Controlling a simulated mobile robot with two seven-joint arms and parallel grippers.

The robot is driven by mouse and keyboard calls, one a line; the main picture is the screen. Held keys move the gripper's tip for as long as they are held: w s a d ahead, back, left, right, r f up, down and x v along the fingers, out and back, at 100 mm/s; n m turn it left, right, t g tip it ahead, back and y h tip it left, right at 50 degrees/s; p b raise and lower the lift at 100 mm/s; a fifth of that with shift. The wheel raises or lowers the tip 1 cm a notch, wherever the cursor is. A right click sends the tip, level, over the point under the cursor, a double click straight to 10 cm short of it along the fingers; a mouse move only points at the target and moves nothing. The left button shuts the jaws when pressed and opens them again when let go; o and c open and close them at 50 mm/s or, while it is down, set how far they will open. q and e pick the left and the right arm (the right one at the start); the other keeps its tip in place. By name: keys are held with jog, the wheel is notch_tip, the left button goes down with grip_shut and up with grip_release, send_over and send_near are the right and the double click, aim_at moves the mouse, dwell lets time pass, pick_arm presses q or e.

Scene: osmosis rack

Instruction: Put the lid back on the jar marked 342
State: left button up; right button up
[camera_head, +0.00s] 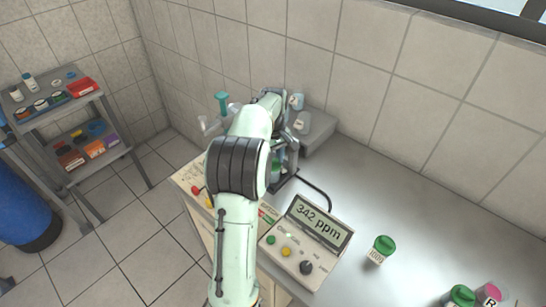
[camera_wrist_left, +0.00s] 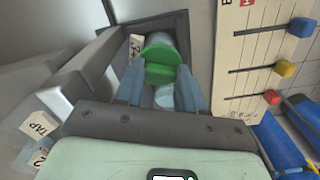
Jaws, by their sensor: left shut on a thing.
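In the left wrist view my left gripper (camera_wrist_left: 162,88) is shut on a green lid (camera_wrist_left: 160,74), with one blue finger on each side of it. A pale jar (camera_wrist_left: 164,38) stands just beyond the lid inside a dark square frame. A white label beside it (camera_wrist_left: 135,48) shows "34", with the rest hidden. The lid lines up with the jar's mouth, but I cannot tell whether it is seated. In the head view my left arm hides most of the jar and gripper. My right gripper is out of view.
The meter (camera_head: 306,237) on the bench reads 342 ppm. A green-lidded jar marked 100 (camera_head: 380,250) stands right of it, with more jars (camera_head: 460,297) at the front right. A slider panel (camera_wrist_left: 262,50) flanks the frame. The bench's right side is mostly clear.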

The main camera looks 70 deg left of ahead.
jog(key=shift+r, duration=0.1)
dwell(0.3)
pick_arm(q)
jog(key=o, duration=1.4)
jog(key=shift+o, duration=1.2)
jog(key=shift+w+r, duration=0.1)
jog(key=shift+r, duration=0.05)
jog(key=shift+c, duration=0.2)
jog(key=shift+w+r+p, duration=0.15)
jog(key=shift+r+p, duration=0.95)
jog(key=shift+r, duration=0.35)
jog(key=shift+c, duration=0.2)
jog(key=shift+o, duration=0.4)
jog(key=shift+r+p, duration=0.95)
jog(key=shift+r, duration=0.35)
jog(key=shift+r+p, duration=0.55)
jog(key=shift+r, duration=0.3)
jog(key=shift+a, duration=0.1)
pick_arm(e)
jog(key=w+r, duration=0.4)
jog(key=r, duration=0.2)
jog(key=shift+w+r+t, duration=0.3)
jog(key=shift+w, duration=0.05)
